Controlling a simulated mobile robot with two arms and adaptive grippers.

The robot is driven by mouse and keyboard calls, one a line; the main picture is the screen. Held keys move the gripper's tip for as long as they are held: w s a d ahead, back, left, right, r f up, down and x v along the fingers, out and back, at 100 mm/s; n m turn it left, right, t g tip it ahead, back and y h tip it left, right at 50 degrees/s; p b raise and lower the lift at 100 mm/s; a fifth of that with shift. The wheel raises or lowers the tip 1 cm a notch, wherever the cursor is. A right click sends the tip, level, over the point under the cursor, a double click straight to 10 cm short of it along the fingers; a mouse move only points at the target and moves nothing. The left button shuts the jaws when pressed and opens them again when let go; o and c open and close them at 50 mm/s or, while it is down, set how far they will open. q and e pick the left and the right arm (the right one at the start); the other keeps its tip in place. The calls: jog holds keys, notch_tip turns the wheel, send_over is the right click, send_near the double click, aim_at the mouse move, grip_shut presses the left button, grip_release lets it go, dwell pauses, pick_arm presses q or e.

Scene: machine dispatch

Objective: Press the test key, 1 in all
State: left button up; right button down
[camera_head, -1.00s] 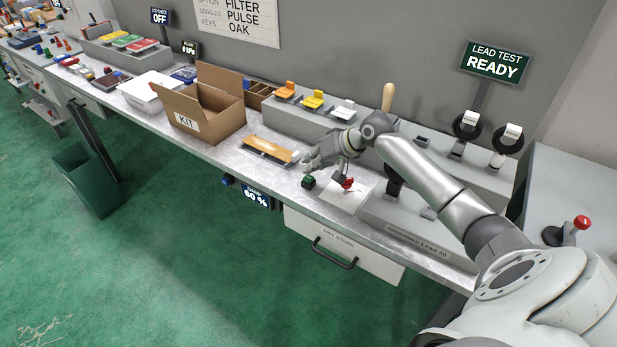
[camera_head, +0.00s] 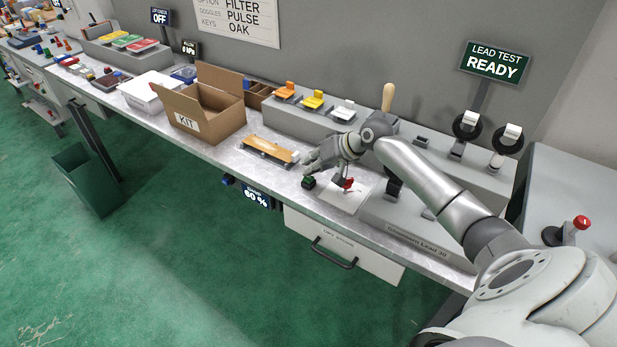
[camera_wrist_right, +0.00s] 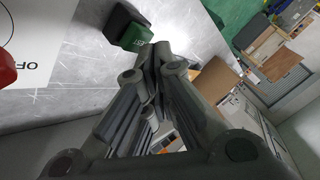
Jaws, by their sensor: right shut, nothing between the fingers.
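The test key is a small green key on a dark block (camera_head: 309,182), standing on the bench near its front edge. In the right wrist view its green face (camera_wrist_right: 137,36) carries partly readable lettering. My right gripper (camera_head: 308,165) is shut and empty, with its fingertips just above and behind the key in the head view. In the right wrist view the closed fingertips (camera_wrist_right: 160,55) appear close beside the key's green face; I cannot tell whether they touch it. A screen (camera_head: 494,62) reads "LEAD TEST READY". My left gripper is out of view.
A red switch (camera_head: 347,183) on a white plate stands right of the key. An orange-topped board (camera_head: 267,149) and an open KIT box (camera_head: 205,115) lie to the left. A grey tester housing (camera_head: 410,222) is at right.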

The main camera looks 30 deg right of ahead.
jog(key=shift+s+a+f, duration=0.15)
jog(key=shift+f, duration=0.55)
dwell(0.4)
jog(key=shift+f, duration=0.1)
jog(key=shift+d+r+p, duration=0.2)
jog(key=shift+r+p, duration=0.65)
jog(key=shift+r, duration=0.35)
jog(key=shift+r, duration=0.1)
jog(key=shift+w+r+p, duration=0.2)
jog(key=shift+r+p, duration=0.05)
jog(key=shift+p, duration=0.1)
notch_tip(320, 180, up, 4)
jog(key=p, duration=0.4)
jog(key=shift+r, duration=0.25)
jog(key=shift+f, duration=0.1)
